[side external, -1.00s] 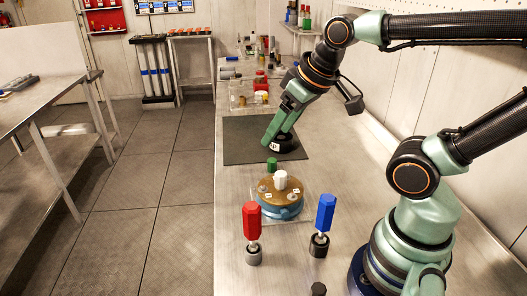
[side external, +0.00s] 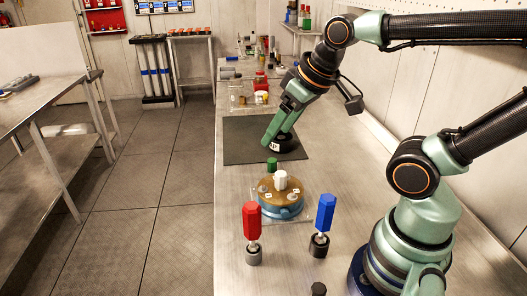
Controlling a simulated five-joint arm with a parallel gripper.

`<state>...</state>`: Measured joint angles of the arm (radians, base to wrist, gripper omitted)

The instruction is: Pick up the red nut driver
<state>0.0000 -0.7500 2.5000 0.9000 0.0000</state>
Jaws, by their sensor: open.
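The red nut driver (side external: 252,222) stands upright, handle up, in a small dark grey holder (side external: 254,253) near the front left edge of the bench. My gripper (side external: 276,147) is over the dark mat, well behind the red nut driver and apart from it. Its green fingers point down and to the left, and it is open. I see no object held, though the space between the fingers is mostly hidden from this side.
A blue nut driver (side external: 325,213) stands in a black holder to the right. A round blue and brown fixture (side external: 280,199) with a white knob sits between the drivers and my gripper. A green handle (side external: 272,165) stands behind it. The dark mat (side external: 238,140) is mostly bare.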

